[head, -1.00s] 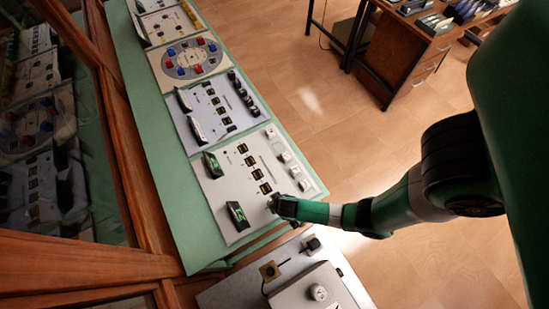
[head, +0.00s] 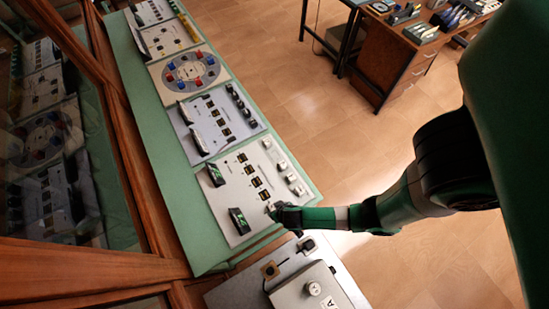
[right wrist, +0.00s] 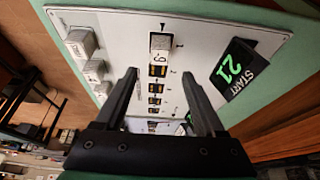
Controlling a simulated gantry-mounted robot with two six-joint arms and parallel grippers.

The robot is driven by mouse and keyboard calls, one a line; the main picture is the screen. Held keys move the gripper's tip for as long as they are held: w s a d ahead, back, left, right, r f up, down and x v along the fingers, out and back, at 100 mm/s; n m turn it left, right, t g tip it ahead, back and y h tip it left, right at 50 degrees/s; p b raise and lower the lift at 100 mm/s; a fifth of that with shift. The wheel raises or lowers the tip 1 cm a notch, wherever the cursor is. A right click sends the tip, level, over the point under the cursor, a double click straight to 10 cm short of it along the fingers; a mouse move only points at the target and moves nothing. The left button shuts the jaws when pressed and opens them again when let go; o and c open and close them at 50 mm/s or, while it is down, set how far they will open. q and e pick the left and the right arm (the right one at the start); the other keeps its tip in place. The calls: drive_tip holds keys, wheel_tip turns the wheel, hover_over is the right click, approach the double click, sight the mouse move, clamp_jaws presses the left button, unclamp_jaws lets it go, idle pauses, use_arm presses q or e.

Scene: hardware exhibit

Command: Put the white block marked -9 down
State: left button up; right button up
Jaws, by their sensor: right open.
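The white block marked -9 (right wrist: 160,42) stands on the light grey panel (right wrist: 120,30) beside the printed number 1, at the end of a row of dark square slots. My right gripper (right wrist: 160,78) is open, its two dark fingers spread apart. The block lies beyond the fingertips, between their lines, and appears free of both. In the head view my right gripper (head: 277,212) is low over the near end of the same panel (head: 232,190), where a bit of white shows at its tip. My left gripper is not in view.
A black START display reading 21 (right wrist: 235,68) rises beside the block. Several white blocks (right wrist: 80,42) stand along the panel's other side. A grey box (head: 305,290) stands nearer than the panel. Other panels continue along the green bench (head: 150,120).

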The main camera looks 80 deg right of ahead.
use_arm(q)
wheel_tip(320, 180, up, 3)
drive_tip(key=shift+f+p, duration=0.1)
drive_tip(key=shift+p, duration=0.7)
use_arm(e)
drive_tip(key=v, duration=0.2)
drive_tip(key=shift+s+a+r, duration=0.1)
drive_tip(key=shift+r, duration=0.25)
